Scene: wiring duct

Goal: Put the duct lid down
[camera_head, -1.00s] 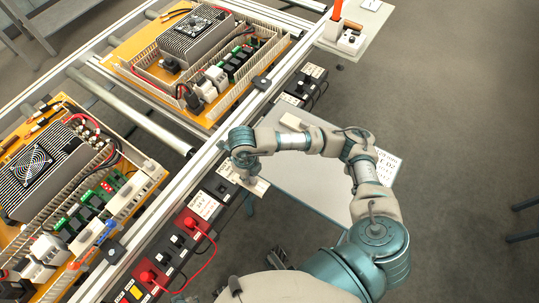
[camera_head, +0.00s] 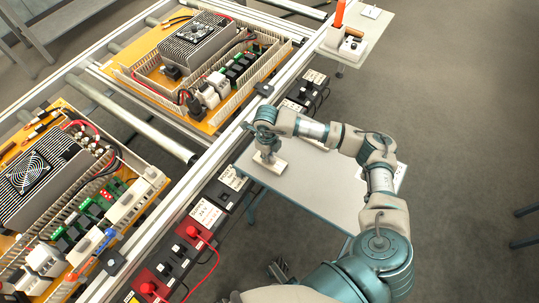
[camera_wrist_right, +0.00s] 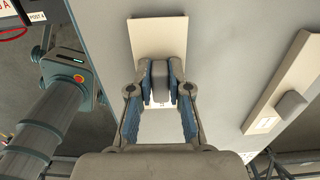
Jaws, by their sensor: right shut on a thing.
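The duct lid, a small cream plate (camera_head: 271,165) with a raised grip block, is at the near-left end of the grey side table (camera_head: 310,192) in the head view. My right gripper (camera_head: 266,148) is above it, pointing down. In the right wrist view the lid (camera_wrist_right: 158,35) lies flat below the fingers, and my right gripper (camera_wrist_right: 159,82) is shut on its grey block. I cannot tell whether the lid touches the table. The near part of the lid is partly hidden by the fingers. My left gripper is out of view.
A second cream plate with a block (camera_wrist_right: 285,85) lies to the right on the table in the wrist view. The rail with black and red terminal blocks (camera_head: 192,231) runs beside the table. Wired panels with open ducts (camera_head: 205,65) stand left. Bare table surrounds the held lid.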

